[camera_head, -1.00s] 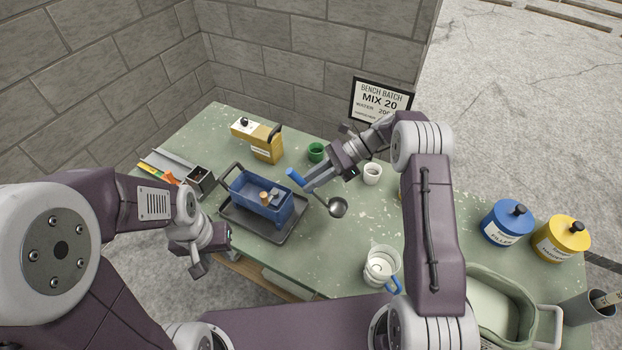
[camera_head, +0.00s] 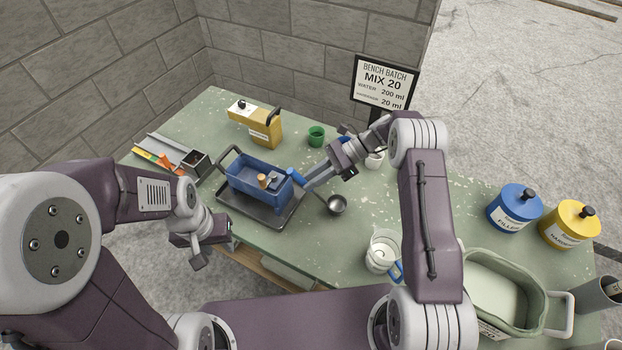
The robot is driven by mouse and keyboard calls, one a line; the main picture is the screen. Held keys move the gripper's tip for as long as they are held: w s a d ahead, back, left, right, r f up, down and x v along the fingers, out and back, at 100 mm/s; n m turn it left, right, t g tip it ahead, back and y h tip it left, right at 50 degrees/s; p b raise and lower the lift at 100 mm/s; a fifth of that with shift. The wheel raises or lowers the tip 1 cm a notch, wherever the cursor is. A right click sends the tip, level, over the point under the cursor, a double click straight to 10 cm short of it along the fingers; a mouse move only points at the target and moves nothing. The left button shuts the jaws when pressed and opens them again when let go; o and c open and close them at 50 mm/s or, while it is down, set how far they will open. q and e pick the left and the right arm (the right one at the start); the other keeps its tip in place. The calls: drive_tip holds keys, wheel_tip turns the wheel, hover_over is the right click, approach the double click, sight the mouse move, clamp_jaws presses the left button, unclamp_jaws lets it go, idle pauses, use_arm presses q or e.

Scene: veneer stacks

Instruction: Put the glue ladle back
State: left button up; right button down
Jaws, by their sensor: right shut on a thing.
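The glue ladle has a blue-ended handle (camera_head: 295,176) and a round metal bowl (camera_head: 337,204). My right gripper (camera_head: 312,181) is shut on its handle, with the bowl hanging to the right and toward the front. The blue handle end is by the right end of a blue caddy (camera_head: 246,180); whether they touch is unclear. The caddy stands on a dark tray (camera_head: 262,217) and holds a few small items. My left gripper (camera_head: 211,248) hangs at the bench's front edge, apart from the ladle; its jaw opening is unclear.
A clear jug (camera_head: 382,250) with a blue handle stands right of the ladle. A white cup (camera_head: 374,161) and green cup (camera_head: 316,136) stand behind. A yellow container (camera_head: 262,128) is at the back. Blue (camera_head: 514,208) and yellow tins (camera_head: 570,224) and a green tub (camera_head: 500,298) are right.

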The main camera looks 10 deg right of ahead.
drive_tip(key=shift+f+b, duration=0.3)
drive_tip(key=shift+f, duration=0.25)
drive_tip(key=c, duration=0.6)
unclamp_jaws()
drive_tip(key=a+r+p, duration=0.2)
drive_tip(key=r+p, duration=0.1)
drive_tip(key=a+r+p, duration=0.1)
drive_tip(key=r, duration=0.1)
drive_tip(key=shift+r+p, duration=0.25)
drive_tip(key=shift+p, duration=0.1)
drive_tip(key=shift+a+r+p, duration=0.5)
drive_tip(key=shift+r+p, duration=0.15)
drive_tip(key=shift+r, duration=0.2)
drive_tip(key=shift+a+r+p, duration=0.5)
drive_tip(key=shift+r+p, duration=0.15)
drive_tip(key=shift+r, duration=0.15)
drive_tip(key=shift+a+r+p, duration=0.5)
drive_tip(key=shift+r+p, duration=0.15)
drive_tip(key=shift+r, duration=0.2)
drive_tip(key=shift+f, duration=0.1)
